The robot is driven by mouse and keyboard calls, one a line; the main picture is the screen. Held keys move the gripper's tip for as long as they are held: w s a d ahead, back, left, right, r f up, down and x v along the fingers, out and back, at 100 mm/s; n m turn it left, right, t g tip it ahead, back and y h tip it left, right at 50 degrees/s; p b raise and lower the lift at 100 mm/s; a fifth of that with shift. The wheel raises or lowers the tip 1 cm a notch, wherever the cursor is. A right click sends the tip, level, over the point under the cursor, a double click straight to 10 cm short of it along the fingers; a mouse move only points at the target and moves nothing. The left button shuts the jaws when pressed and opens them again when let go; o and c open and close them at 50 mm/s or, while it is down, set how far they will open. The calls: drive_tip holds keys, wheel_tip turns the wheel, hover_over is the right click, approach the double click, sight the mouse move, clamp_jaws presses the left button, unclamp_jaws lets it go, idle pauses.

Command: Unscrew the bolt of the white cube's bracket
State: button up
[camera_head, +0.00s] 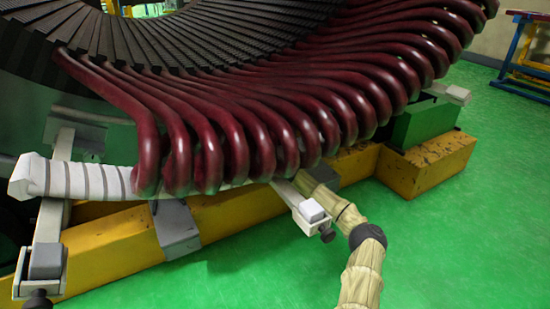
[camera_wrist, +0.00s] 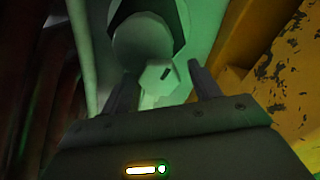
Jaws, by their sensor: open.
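The white cube (camera_head: 312,211) sits on the outer end of a pale bracket arm (camera_head: 290,194) below the dark red coils. A dark bolt head (camera_head: 327,234) shows at that bracket's end. My gripper (camera_wrist: 157,80) is open, with its two dark fingers apart in the wrist view. In the head view my arm runs behind the bracket and my gripper is hidden.
Dark red coils (camera_head: 262,130) hang just above the bracket. A yellow beam (camera_head: 115,245) runs beneath, also at the right in the wrist view (camera_wrist: 285,85). Another bracket with a grey cube (camera_head: 47,260) stands at left. The green floor (camera_head: 460,240) is clear at right.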

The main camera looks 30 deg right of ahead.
drive_tip(key=s, duration=1.6)
drive_tip(key=shift+s+d, duration=0.3)
drive_tip(key=shift+s, duration=0.05)
